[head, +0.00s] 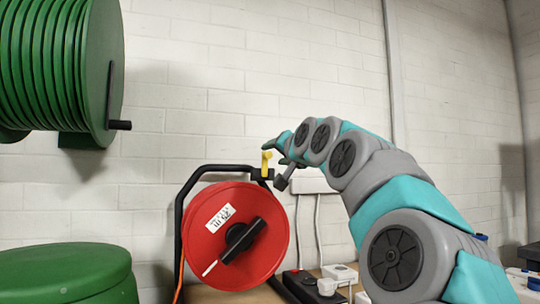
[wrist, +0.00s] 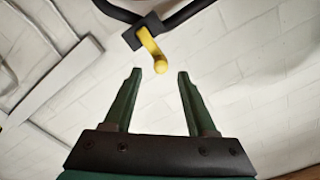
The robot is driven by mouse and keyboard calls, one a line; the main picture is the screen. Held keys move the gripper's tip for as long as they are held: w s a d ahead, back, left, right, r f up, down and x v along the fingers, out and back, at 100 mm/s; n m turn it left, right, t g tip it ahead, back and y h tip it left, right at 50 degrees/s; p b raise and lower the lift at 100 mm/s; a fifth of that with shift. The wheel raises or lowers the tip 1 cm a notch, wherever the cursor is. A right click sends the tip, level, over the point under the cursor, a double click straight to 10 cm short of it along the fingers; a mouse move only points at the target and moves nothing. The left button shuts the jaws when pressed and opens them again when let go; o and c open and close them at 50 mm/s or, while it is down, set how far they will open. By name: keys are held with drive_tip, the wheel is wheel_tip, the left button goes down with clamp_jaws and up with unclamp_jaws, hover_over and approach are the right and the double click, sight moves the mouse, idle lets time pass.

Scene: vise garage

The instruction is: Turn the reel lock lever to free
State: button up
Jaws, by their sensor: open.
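The reel lock lever (head: 266,161) is a small yellow lever on a dark block at the top right of the black frame of the red cable reel (head: 213,262). In the head view it stands up from the block. It also shows in the wrist view (wrist: 152,48), its rounded end pointing toward the space between my fingertips. My gripper (head: 279,147) is just right of the lever in the head view. In the wrist view my gripper (wrist: 158,75) is open, with one green finger on each side of the lever's end and no contact that I can make out.
A large green hose reel (head: 60,65) hangs at the upper left, and a green drum (head: 65,272) stands below it. Dark and white sockets with plugs (head: 327,286) sit on the bench right of the red reel. A white brick wall (head: 250,60) is behind.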

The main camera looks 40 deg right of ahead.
sight(269, 155)
drive_tip(key=shift+p+x, duration=0.45)
drive_tip(key=shift+x, duration=2.35)
clamp_jaws()
